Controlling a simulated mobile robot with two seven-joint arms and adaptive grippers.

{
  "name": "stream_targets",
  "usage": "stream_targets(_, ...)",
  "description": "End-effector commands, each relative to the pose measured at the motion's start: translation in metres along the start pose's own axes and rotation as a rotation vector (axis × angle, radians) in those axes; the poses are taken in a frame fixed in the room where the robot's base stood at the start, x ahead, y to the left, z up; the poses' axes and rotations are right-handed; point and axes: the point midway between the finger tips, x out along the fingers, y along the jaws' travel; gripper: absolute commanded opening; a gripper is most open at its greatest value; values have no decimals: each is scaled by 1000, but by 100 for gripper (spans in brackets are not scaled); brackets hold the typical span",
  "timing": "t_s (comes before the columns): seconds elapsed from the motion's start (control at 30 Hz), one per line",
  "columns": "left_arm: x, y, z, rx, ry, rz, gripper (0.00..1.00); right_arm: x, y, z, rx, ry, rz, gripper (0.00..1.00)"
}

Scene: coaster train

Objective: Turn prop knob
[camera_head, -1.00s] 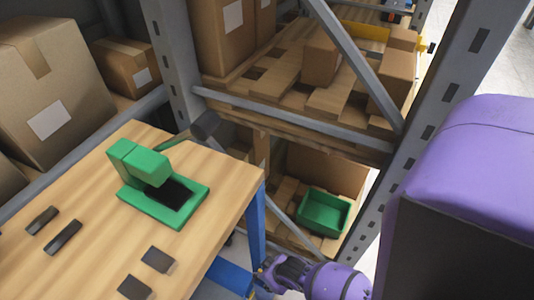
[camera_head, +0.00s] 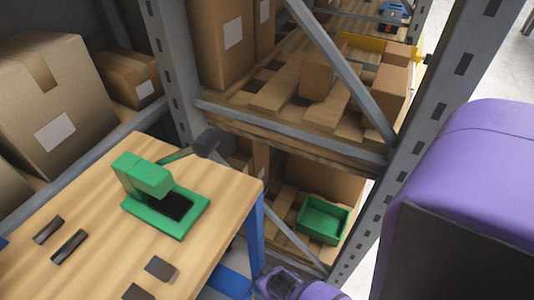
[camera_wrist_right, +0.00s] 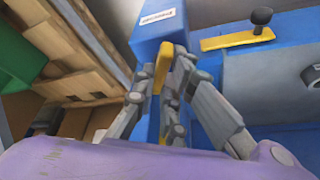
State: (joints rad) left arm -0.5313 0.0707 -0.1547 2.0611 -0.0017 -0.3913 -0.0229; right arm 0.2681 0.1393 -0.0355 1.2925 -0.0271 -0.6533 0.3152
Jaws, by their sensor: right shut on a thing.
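A slim yellow piece (camera_wrist_right: 162,60), which may be the prop knob, stands against a blue post with a white label (camera_wrist_right: 157,28) in the right wrist view. My right gripper (camera_wrist_right: 164,72) has its grey fingers closed around this yellow piece; its lower end is partly hidden by them. A second candidate, a black ball knob (camera_wrist_right: 262,16) on a yellow plate (camera_wrist_right: 237,38), sits to the right on a blue panel, apart from the fingers. My left gripper is not in view.
A wooden-topped table (camera_head: 225,185) with blue legs carries a green press-like device (camera_head: 145,180) and several dark small pieces. A shelf rack (camera_head: 290,125) with boxes stands behind. A green bin (camera_head: 323,220) sits on its lower level.

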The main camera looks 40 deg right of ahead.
Motion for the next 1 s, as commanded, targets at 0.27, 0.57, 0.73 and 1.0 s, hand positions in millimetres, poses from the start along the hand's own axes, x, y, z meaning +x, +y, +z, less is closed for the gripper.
stream_targets(0.27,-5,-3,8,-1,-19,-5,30,0,-1,0,118,1,49,0)
stream_targets(0.57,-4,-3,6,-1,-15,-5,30,0,0,0,116,1,49,17)
stream_targets(0.73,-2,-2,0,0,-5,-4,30,0,-1,0,116,0,48,30)
stream_targets(1.0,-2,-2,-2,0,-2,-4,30,-1,-1,0,116,0,48,30)
